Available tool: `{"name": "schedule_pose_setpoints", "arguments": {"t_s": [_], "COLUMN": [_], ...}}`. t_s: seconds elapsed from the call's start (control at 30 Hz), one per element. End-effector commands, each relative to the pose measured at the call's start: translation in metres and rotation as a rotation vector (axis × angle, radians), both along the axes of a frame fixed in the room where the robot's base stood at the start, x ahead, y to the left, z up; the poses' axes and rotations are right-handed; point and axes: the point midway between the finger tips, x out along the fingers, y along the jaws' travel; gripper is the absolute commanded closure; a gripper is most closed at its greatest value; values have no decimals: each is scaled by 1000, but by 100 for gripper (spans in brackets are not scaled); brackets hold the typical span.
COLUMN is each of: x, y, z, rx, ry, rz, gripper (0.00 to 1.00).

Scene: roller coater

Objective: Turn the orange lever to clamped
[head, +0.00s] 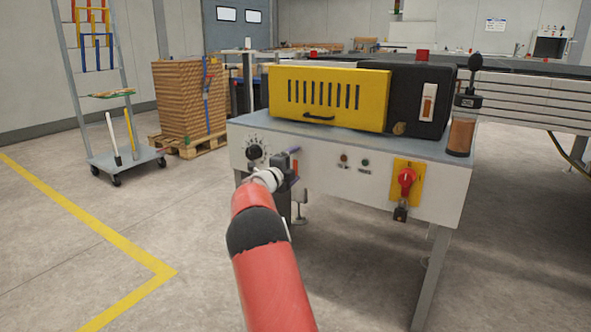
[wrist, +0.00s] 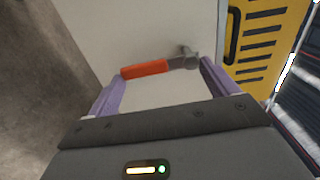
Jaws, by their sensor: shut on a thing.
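The orange lever (wrist: 145,69) shows in the wrist view as an orange handle on a grey metal hub, against the pale front panel. It lies nearly level in that picture, its orange end to the left. My gripper (wrist: 162,72) has its two purple fingers at either end of it, one at the orange tip and one by the hub, and is shut on it. The clamped mark is not visible.
A black dial (head: 254,152) sits just left of my gripper. A red rotary switch (head: 406,181) on a yellow plate is further right. The yellow vented cover (head: 330,97) stands on top. Open floor lies to the left, with a wheeled rack (head: 125,160) and stacked cardboard (head: 185,100).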

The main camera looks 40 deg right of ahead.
Motion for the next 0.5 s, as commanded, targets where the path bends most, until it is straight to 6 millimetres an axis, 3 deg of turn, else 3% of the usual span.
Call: {"name": "schedule_pose_setpoints", "arguments": {"t_s": [0.5], "x": [1], "y": [1], "z": [-2], "rx": [16], "ry": [-31], "rz": [0], "gripper": [55]}}
